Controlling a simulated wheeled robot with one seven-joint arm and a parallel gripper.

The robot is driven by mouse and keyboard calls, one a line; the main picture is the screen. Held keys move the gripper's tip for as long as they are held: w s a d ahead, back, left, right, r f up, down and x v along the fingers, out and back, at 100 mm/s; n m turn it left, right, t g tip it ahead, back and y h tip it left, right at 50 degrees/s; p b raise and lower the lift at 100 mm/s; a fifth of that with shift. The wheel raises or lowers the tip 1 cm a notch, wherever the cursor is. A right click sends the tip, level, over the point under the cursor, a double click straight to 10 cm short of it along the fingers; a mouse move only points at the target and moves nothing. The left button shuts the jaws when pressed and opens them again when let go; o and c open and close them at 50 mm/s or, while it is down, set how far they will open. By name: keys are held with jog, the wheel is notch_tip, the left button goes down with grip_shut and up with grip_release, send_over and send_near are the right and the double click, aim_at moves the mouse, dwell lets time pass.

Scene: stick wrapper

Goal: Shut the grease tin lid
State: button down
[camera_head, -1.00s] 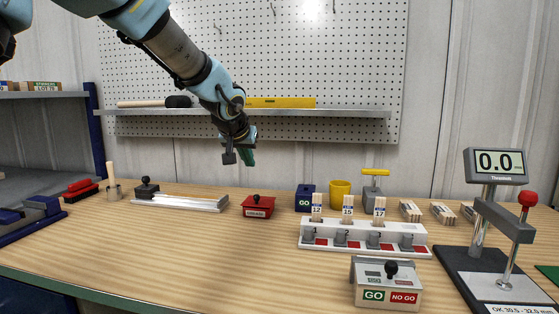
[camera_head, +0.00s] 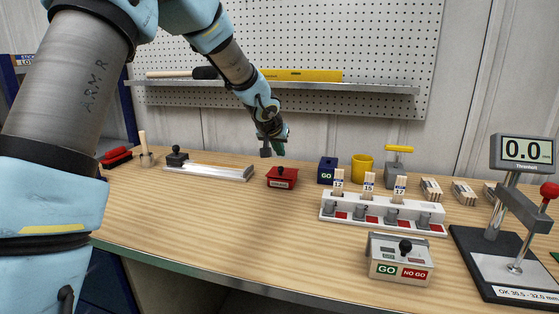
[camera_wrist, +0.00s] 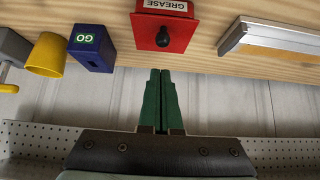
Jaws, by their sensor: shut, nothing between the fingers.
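The grease tin (camera_head: 282,182) is a small red box with a label on its front and a black knob on its top. It stands on the wooden bench, left of the blue GO block. In the wrist view the red tin (camera_wrist: 178,40) shows at the top, with its GREASE label and black knob. I cannot tell whether its lid is fully down. My gripper (camera_head: 281,152) is just above and behind the tin in the head view. In the wrist view its green fingers (camera_wrist: 160,72) are together, empty, and point at the tin without visible contact.
A blue GO block (camera_head: 327,170) and yellow cup (camera_head: 362,167) stand right of the tin. A long metal tray (camera_head: 215,172) lies to its left. A white rack (camera_head: 380,215) and a GO/NO GO box (camera_head: 399,262) are nearer. A shelf (camera_head: 300,87) crosses the pegboard behind.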

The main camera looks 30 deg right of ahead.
aim_at(279, 177)
jog(key=shift+s+a+f+b, duration=0.15)
jog(key=shift+f+b, duration=0.15)
jog(key=shift+f, duration=1.25)
jog(key=shift+f, duration=0.1)
